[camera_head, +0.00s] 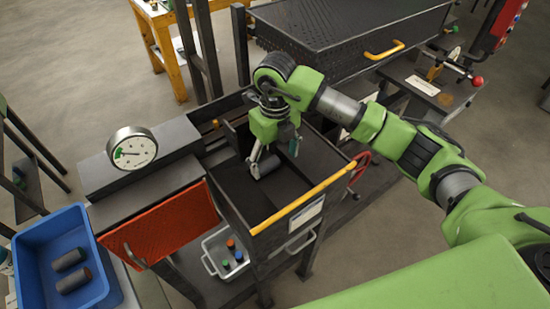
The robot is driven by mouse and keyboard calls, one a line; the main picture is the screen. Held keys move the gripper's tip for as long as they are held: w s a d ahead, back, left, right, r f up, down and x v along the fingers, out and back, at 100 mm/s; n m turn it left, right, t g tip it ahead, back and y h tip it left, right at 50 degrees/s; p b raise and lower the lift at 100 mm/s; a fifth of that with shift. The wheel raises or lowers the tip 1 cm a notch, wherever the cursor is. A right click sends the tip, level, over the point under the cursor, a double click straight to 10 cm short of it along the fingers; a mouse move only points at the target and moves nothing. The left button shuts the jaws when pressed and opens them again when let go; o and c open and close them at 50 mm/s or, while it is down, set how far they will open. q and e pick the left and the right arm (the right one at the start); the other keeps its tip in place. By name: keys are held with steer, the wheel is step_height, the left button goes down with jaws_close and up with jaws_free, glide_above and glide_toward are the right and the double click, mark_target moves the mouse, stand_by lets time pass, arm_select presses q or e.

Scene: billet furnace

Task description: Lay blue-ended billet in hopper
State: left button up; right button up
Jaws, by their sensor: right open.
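The hopper (234,205) is a dark open-topped bin with a yellow front edge, in the middle of the head view. A dark grey cylindrical billet (268,166) lies inside it, low against the dark floor; I cannot make out the colour of its ends. My right gripper (271,157) reaches down into the hopper, open, with its fingers close around or just above this billet. Whether they touch it I cannot tell. My left gripper is out of view.
A blue tub (28,262) at lower left holds two dark billets (72,270). A grey crate (212,268) below the hopper holds several colour-ended pieces. A dial gauge (132,148), an orange-red panel (160,228) and a black box with a yellow handle (384,50) stand around.

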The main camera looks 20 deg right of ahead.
steer(key=shift+r, duration=0.2)
step_height(320, 180, up, 12)
steer(key=shift+f, duration=0.2)
steer(key=shift+f, duration=0.1)
stand_by(0.9)
